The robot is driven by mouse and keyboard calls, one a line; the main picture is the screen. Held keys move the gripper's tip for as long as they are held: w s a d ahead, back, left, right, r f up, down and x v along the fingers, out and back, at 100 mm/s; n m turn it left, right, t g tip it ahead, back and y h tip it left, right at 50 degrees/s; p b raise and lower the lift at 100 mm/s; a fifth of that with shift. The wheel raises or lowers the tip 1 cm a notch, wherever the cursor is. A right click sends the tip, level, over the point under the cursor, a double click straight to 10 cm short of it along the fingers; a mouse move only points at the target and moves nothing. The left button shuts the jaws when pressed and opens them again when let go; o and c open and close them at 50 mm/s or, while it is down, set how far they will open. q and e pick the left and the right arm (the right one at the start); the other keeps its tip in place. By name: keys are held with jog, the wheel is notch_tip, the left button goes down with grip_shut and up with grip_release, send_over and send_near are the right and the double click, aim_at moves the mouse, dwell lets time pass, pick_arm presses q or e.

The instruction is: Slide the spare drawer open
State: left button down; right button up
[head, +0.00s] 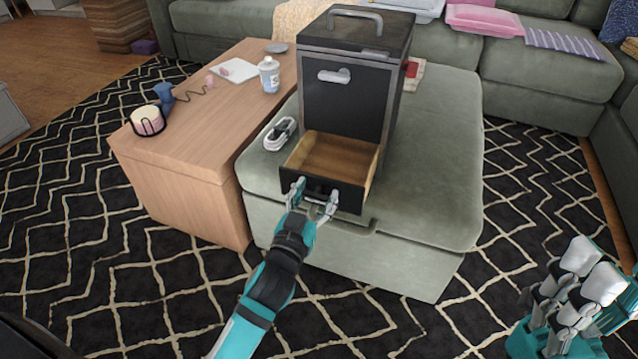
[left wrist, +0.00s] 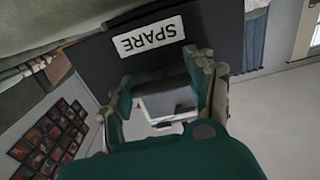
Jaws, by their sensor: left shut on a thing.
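A small dark cabinet (head: 345,100) stands on the green ottoman. Its lower drawer (head: 330,157) is pulled out, showing an empty wooden inside; its upper front (head: 340,110) is closed. In the left wrist view a white label reading SPARE (left wrist: 149,36) appears upside down on the dark drawer front. My left gripper (head: 314,198) is at the lower drawer's front, shut on its handle; its fingers also show around the handle in the left wrist view (left wrist: 165,95). My right gripper (head: 580,285) is at the lower right, away from the cabinet; its jaw state is unclear.
A wooden table (head: 190,150) left of the ottoman (head: 440,160) holds a bottle (head: 269,75), a cup in a black holder (head: 148,121) and small items. A coiled white cable (head: 280,133) lies beside the drawer. Patterned rug floor in front is clear.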

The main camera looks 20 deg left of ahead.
pick_arm(q)
jog(key=shift+c, duration=2)
grip_release()
jog(key=s, duration=1.2)
jog(key=shift+a, duration=0.1)
